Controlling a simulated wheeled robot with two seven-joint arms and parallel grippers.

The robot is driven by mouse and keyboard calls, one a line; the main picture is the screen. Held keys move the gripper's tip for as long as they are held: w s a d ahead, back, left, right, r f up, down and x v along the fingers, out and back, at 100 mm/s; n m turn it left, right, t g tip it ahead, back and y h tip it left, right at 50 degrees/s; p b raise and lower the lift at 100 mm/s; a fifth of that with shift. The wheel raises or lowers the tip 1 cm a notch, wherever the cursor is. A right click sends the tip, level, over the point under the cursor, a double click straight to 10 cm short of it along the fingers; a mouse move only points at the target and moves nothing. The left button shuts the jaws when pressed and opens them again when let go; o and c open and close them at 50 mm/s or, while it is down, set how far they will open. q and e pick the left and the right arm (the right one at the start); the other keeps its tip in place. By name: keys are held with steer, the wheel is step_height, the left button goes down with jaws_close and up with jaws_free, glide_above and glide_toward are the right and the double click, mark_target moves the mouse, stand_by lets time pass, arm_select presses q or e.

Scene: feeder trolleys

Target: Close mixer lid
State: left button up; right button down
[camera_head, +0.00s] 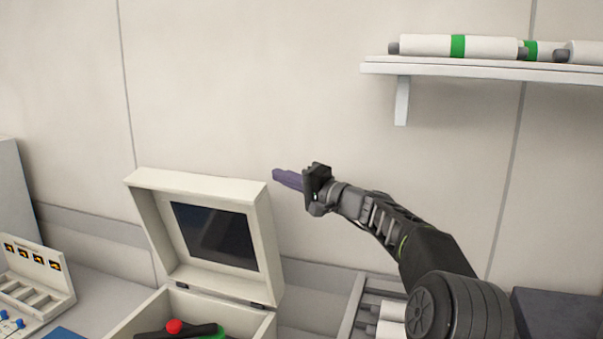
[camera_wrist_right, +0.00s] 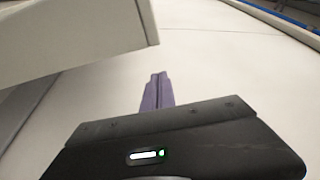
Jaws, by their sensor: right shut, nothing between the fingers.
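The mixer is a cream box whose lid (camera_head: 263,232) stands raised on its hinges, with a dark window (camera_head: 215,234) in it. The open mixer body (camera_head: 137,318) shows at the bottom of the head view, cut off by the frame edge. My right gripper (camera_head: 276,176) is shut and empty, its purple fingers together, just right of and near the lid's top right corner. In the right wrist view the shut fingers (camera_wrist_right: 157,92) show in the middle, with the lid's pale edge (camera_wrist_right: 75,45) at upper left. A gap shows between fingers and lid. My left gripper is not in view.
Inside the mixer lie a red ball-like part (camera_head: 174,326) and a dark bar. A shelf (camera_head: 480,68) with white rolls is on the wall at upper right. A slotted tray (camera_head: 35,285) stands at left.

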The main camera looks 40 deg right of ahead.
steer(key=s+a, duration=0.1)
steer(key=s+a+f, duration=0.1)
steer(key=a, duration=0.1)
steer(key=shift+s, duration=0.1)
stand_by(0.4)
